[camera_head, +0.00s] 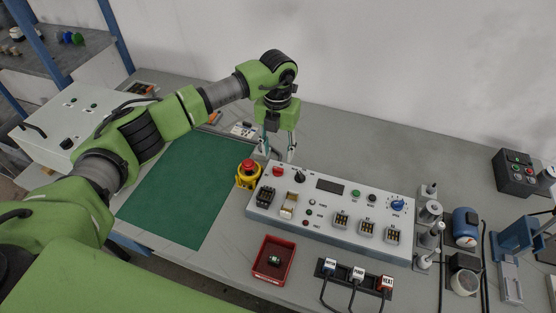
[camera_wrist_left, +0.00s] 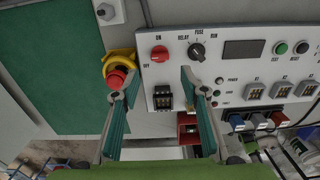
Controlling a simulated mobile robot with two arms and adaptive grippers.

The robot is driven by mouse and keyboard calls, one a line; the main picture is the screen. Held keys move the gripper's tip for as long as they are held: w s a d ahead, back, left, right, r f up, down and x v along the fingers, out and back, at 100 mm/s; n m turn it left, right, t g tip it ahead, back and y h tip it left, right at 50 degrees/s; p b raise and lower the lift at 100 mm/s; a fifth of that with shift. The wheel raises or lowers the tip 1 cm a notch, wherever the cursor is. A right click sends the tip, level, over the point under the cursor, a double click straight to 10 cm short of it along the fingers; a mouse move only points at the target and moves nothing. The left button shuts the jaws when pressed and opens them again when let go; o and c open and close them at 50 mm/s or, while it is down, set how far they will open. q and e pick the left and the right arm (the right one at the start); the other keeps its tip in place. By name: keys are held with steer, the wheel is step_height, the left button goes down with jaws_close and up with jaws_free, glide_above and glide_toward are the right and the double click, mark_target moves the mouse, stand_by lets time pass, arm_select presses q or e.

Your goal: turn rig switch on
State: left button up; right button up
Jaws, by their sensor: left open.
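The white rig panel (camera_head: 325,212) lies on the bench right of the green mat. A red knob (camera_head: 278,171) sits at its upper left; in the wrist view the red knob (camera_wrist_left: 159,54) has ON above it and OFF below left. A black rotary selector (camera_head: 299,176) is just right of it, also in the wrist view (camera_wrist_left: 197,50). My left gripper (camera_head: 278,153) is open and empty, fingers pointing down by the panel's back left corner. In the wrist view its fingers (camera_wrist_left: 152,86) spread either side of the red knob's column, apart from it. My right gripper is not in view.
A yellow and red emergency stop (camera_head: 248,174) stands left of the panel, close to my left finger in the wrist view (camera_wrist_left: 117,76). A red tray (camera_head: 262,275) and plugs (camera_head: 358,274) lie in front. Cylindrical parts (camera_head: 430,211) stand right of the panel.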

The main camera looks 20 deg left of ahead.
mark_target(278, 168)
arm_select(q)
steer(key=f+p, duration=0.1)
steer(key=f, duration=0.4)
steer(key=shift+w, duration=0.2)
steer(key=shift+f, duration=1)
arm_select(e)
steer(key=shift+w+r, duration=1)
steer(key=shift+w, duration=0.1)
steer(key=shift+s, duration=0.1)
arm_select(q)
steer(key=c, duration=1.1)
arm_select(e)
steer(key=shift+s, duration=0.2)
